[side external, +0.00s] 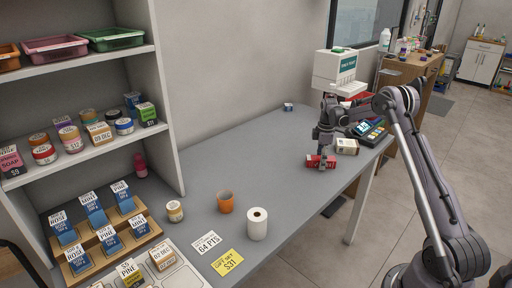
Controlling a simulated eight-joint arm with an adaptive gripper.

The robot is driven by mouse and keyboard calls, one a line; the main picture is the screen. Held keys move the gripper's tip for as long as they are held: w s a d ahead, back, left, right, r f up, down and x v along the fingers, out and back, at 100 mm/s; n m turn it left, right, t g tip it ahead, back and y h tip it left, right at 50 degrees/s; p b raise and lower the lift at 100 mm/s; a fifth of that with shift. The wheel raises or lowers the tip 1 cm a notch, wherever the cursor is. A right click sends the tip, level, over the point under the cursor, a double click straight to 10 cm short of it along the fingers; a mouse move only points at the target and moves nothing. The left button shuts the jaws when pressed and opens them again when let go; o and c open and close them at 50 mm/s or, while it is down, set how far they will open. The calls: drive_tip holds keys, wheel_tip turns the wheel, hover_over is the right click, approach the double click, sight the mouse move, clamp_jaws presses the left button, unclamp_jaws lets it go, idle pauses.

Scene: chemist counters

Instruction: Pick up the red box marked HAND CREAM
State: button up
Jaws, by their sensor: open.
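A small red box (313,161) with white markings lies on the grey counter (290,140), toward its far right part. The lettering is too small to read in the side external view. My gripper (323,157) points down right at the red box, with its fingers open. The fingers cover part of the box's middle. I cannot tell whether they touch it.
A white and brown box (347,146) lies just right of the red box. A card terminal (371,131) stands behind it. A paper roll (257,224) and an orange cup (225,202) stand nearer. The counter's middle is clear.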

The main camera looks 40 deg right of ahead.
drive_tip(key=c, duration=1.3)
drive_tip(key=shift+r, duration=0.1)
